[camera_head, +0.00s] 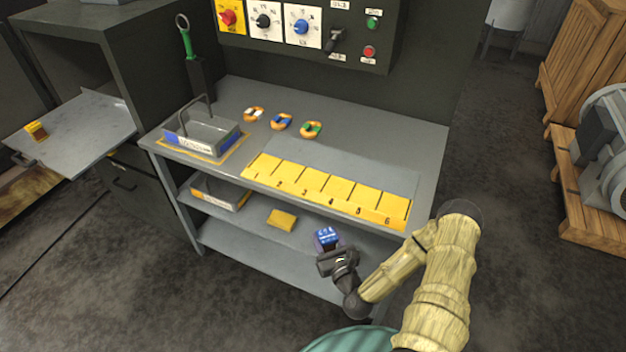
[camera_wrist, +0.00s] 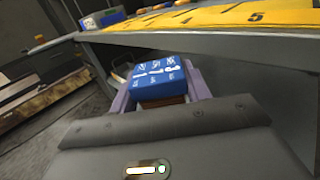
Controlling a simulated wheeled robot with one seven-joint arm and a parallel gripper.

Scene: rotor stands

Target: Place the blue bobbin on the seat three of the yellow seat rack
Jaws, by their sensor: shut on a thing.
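The blue bobbin (camera_head: 326,235) has a blue block-like top with white markings, and brown shows under it in the wrist view (camera_wrist: 158,76). My gripper (camera_head: 328,246) is shut on it. Its purple fingers (camera_wrist: 160,98) stand on both sides of the bobbin. The gripper holds it in front of the bench, below the bench top's front edge in the head view. The yellow seat rack (camera_head: 344,206) lies along that front edge, with seats numbered 1 to 6 from left to right. Seat three (camera_head: 314,181) looks empty.
A grey bin (camera_head: 212,128) and three ring coils (camera_head: 282,122) are on the bench top (camera_head: 372,145). A control panel (camera_head: 305,30) stands behind. A lower shelf (camera_head: 255,228) holds another bin (camera_head: 220,193) and a yellow block (camera_head: 282,219). A yellow-topped piece (camera_head: 37,131) sits on a tray (camera_head: 82,135) at left.

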